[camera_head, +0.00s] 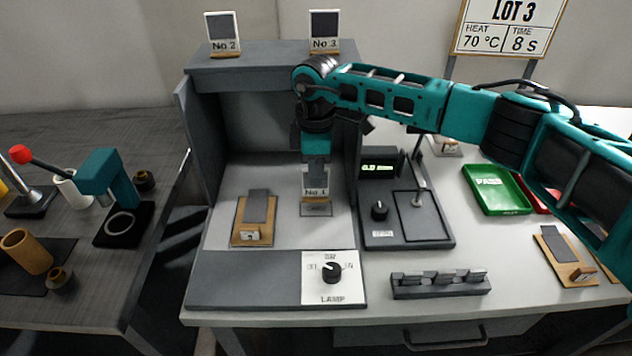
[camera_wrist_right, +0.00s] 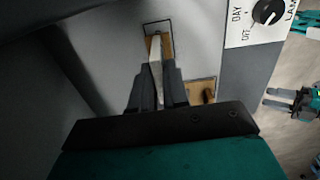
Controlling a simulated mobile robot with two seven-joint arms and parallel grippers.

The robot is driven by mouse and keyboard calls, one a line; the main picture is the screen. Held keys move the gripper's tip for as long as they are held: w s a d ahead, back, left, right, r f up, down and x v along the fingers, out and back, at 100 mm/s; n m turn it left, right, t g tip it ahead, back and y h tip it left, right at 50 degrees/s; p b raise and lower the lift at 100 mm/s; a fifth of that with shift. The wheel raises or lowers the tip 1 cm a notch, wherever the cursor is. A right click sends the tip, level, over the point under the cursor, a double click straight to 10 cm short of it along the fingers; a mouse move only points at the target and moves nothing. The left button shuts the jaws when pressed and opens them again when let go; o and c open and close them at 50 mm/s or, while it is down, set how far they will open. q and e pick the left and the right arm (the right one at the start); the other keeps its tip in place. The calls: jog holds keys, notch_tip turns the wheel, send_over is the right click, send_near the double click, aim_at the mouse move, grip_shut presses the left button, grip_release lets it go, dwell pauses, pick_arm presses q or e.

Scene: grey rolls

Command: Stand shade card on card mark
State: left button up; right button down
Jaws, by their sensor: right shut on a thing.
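The shade card No 1 (camera_head: 316,182) stands upright in my right gripper (camera_head: 316,166), inside the grey booth. My right gripper is shut on it. Its wooden foot (camera_wrist_right: 160,44) shows between the fingers in the right wrist view. The card mark (camera_head: 316,210) is a small outlined rectangle on the booth floor, also in the wrist view (camera_wrist_right: 147,28).
A wooden board with a grey sample (camera_head: 256,207) lies left of the mark. The booth walls (camera_head: 197,140) enclose the left and back. The lamp knob (camera_head: 331,272) is in front. A dark meter (camera_head: 407,215) stands right. Cards No 2 (camera_head: 223,33) and No 3 (camera_head: 325,31) stand on top.

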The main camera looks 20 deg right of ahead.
aim_at(316, 195)
notch_tip(316, 195, down, 3)
jog(key=shift+r, duration=0.1)
jog(key=shift+f, duration=0.4)
jog(key=shift+f, duration=0.15)
jog(key=c, duration=1.1)
grip_release()
